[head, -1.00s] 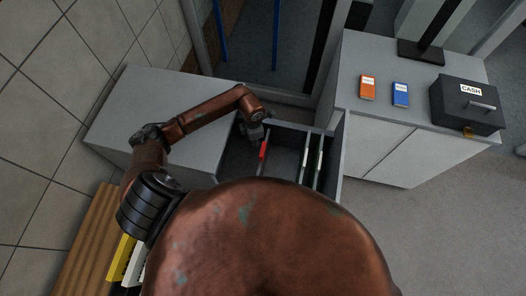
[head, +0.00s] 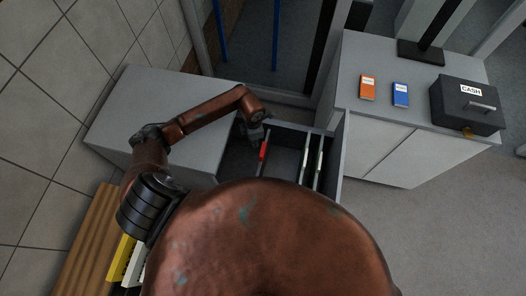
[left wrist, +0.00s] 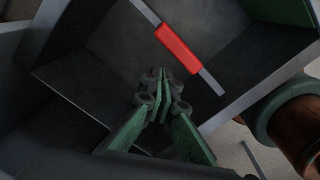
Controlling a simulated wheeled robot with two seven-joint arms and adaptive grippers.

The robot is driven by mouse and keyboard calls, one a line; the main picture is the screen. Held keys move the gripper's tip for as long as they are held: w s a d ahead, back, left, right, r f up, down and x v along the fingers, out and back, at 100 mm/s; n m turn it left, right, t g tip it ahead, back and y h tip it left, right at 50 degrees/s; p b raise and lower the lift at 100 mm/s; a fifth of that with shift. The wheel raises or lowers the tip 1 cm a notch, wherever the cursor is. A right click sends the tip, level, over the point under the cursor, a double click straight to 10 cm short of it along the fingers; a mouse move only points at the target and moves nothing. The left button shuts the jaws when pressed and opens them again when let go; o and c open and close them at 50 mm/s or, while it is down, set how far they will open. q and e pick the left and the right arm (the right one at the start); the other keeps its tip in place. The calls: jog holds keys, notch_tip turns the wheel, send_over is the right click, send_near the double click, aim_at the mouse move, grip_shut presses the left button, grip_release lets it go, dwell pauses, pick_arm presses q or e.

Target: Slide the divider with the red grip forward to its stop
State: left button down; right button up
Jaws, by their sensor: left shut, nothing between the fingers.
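The red grip (head: 263,150) sits on the top edge of a thin divider inside an open drawer (head: 283,126). In the left wrist view the red grip (left wrist: 177,46) is on a pale bar that crosses the drawer at a slant. My left gripper (head: 256,140) is just left of the red grip, down at the drawer. In the left wrist view its green fingers (left wrist: 161,80) are together and empty, pointing into the drawer, with the red grip a little ahead of them. I cannot tell whether the fingers touch the divider. My right gripper is not in view.
Two more pale-edged dividers (head: 304,165) stand in the drawer, right of the red grip. A grey cabinet top (head: 165,100) lies on the left. A right counter (head: 375,60) holds an orange packet (head: 368,87), a blue packet (head: 400,94) and a black cash box (head: 468,103).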

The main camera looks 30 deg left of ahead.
aim_at(263, 149)
pick_arm(q)
jog(key=shift+f, duration=0.15)
jog(key=shift+w+d+f+b, duration=0.15)
jog(key=shift+d+f+b, duration=0.45)
jog(key=shift+f+b, duration=0.4)
jog(key=shift+w+d+f+b, duration=0.1)
jog(key=shift+d+f+b, duration=0.45)
jog(key=shift+f+b, duration=0.45)
jog(key=shift+w+d+f+b, duration=0.15)
jog(key=shift+d+f+b, duration=0.45)
jog(key=shift+f+b, duration=0.4)
jog(key=d, duration=0.2)
jog(key=w+d, duration=0.1)
jog(key=d, duration=0.1)
jog(key=shift+f, duration=0.1)
jog(key=shift+a, duration=0.15)
jog(key=shift+s+a, duration=0.2)
jog(key=shift+a, duration=0.4)
